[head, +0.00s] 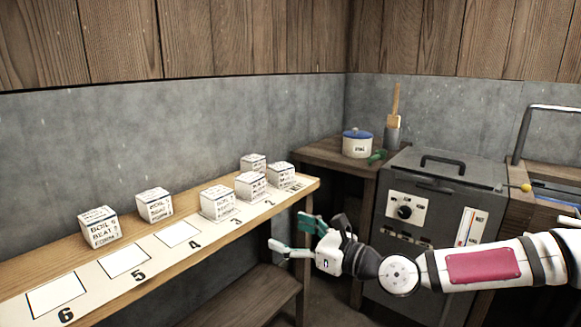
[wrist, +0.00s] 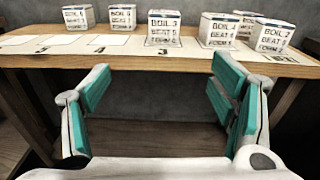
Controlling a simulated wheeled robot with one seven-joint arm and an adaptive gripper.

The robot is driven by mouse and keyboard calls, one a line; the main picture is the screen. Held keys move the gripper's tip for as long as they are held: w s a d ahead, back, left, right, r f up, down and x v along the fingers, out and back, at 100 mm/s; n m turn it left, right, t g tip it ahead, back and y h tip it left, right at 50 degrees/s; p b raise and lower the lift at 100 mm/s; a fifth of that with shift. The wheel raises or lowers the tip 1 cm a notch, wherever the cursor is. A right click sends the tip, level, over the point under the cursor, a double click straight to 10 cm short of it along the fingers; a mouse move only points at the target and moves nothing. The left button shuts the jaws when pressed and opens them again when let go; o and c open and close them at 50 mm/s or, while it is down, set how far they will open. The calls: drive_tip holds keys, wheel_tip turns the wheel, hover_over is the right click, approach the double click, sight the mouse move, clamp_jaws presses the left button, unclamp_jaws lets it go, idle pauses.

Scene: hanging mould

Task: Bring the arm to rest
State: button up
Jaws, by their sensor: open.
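My gripper (head: 291,236) is open and empty in the head view, its teal-padded fingers spread in the air off the front edge of the long wooden shelf (head: 150,279). In the wrist view, my gripper (wrist: 163,85) shows both fingers wide apart with nothing between them, facing the shelf's front edge. My arm stretches in from the right of the head view, roughly level, in front of the grey machine. Several white labelled cubes stand on the shelf, among them one on square 3 (head: 217,203); none touches my gripper.
Numbered squares 4, 5 and 6 (head: 55,297) are bare, with two cubes (head: 98,227) (head: 154,205) behind the strip. A grey machine (head: 440,185) stands behind my arm. A blue-lidded pot (head: 357,145) sits on the corner table. A lower wooden bench (head: 250,300) lies under the shelf.

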drive_tip(key=s+f+n+g+h, duration=0.55)
drive_tip(key=s+f+n, duration=0.3)
drive_tip(key=f, duration=0.45)
drive_tip(key=s+d+n+g+h, duration=0.4)
drive_tip(key=s+d+n+h, duration=0.4)
drive_tip(key=d, duration=0.6)
drive_tip(key=s+d+r+n+h, duration=0.3)
drive_tip(key=s+d+r, duration=0.3)
drive_tip(key=s+r, duration=0.4)
drive_tip(key=s+a+r+n+y, duration=0.15)
drive_tip(key=s+r+n, duration=0.5)
drive_tip(key=s, duration=0.75)
wheel_tip(320, 180, up, 27)
drive_tip(key=m+t+y+p, duration=0.1)
drive_tip(key=t+p, duration=0.2)
drive_tip(key=p, duration=2)
drive_tip(key=shift+s+d+p, duration=0.15)
drive_tip(key=shift+s+p, duration=0.15)
drive_tip(key=shift+s, duration=0.1)
